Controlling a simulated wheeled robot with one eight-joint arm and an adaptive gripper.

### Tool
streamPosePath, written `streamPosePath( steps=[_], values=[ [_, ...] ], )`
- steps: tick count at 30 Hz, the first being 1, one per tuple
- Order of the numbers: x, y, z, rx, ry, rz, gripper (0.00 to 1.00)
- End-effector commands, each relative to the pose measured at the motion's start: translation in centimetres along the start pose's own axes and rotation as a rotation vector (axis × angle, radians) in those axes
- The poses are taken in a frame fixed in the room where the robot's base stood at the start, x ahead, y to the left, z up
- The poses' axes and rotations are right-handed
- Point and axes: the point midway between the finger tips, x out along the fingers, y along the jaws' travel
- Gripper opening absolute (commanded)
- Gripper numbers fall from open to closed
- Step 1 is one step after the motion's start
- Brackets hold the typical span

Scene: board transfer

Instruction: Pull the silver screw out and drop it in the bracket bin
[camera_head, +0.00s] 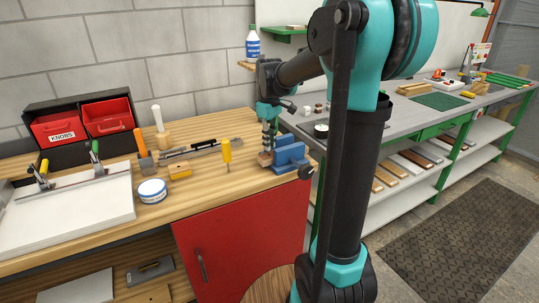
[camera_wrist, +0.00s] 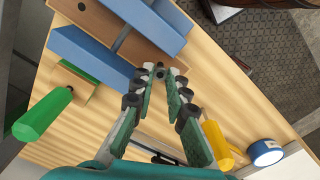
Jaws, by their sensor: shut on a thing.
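My gripper (camera_head: 268,150) points down at the blue vise (camera_head: 290,155) on the right end of the wooden bench. In the wrist view the fingertips (camera_wrist: 159,72) are closed together on something small, mostly hidden between them; I take it to be the silver screw. They are at the end of a brown wooden board (camera_wrist: 140,45) held between the vise's blue jaws (camera_wrist: 90,58). I cannot tell whether the screw is still in the wood. Two red bins stand at the back left; the left one (camera_head: 55,128) reads KNOBS, the right one (camera_head: 108,116) has no readable label.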

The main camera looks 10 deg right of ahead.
Motion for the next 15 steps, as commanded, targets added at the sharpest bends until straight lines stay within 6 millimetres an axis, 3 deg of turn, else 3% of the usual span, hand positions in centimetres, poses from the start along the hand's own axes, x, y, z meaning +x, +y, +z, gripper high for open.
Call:
streamPosePath(
  steps=[15],
  values=[
    [-0.84,0.0,0.0,0.0,0.0,0.0,0.0]
  ],
)
